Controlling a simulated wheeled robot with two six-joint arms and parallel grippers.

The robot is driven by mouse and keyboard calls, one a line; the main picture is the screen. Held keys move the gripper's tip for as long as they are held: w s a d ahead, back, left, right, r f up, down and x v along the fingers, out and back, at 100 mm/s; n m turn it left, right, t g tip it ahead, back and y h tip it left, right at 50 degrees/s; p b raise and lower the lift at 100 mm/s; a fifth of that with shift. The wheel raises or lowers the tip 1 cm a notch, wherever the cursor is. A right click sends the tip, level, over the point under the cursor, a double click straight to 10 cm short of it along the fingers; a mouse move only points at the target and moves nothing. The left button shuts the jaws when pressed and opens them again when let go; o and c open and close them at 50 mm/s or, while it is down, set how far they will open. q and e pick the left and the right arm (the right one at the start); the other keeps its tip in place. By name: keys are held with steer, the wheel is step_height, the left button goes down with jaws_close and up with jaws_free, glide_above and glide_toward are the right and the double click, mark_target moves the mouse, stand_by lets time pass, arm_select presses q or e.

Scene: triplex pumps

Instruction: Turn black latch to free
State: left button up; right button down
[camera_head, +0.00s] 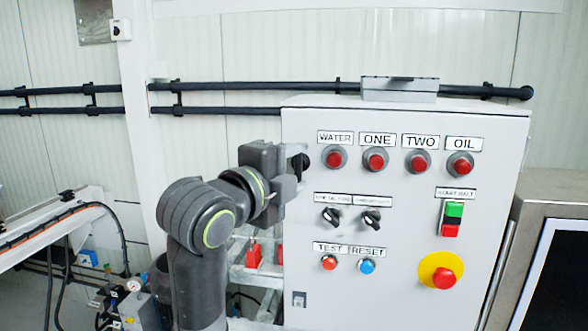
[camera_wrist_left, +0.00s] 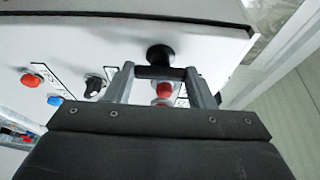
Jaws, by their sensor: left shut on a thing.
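The black latch (camera_head: 305,160) sits at the upper left edge of the front of a light grey control cabinet (camera_head: 400,285). In the left wrist view the latch (camera_wrist_left: 160,54) shows as a round black knob with a short dark bar in front of it. My left gripper (camera_head: 296,158) reaches it from the left. In the wrist view the two grey fingers of my left gripper (camera_wrist_left: 162,76) stand on either side of the bar and are shut on it. The gripper hides part of the latch in the head view. My right gripper is out of view.
Red lamps (camera_head: 376,160) labelled WATER, ONE, TWO and OIL are right of the latch. Below are two black selector switches (camera_head: 331,216), test and reset buttons (camera_head: 367,266) and a red emergency stop (camera_head: 443,278) on yellow. A dark screen (camera_head: 560,275) stands at the right.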

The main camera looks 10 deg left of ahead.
arm_select(q)
steer(key=o, duration=0.6)
steer(key=shift+o, duration=0.5)
steer(key=shift+w, duration=0.1)
steer(key=b+v, duration=1)
steer(key=v, duration=0.7)
steer(key=shift+s+b, duration=0.2)
steer(key=shift+b, duration=0.15)
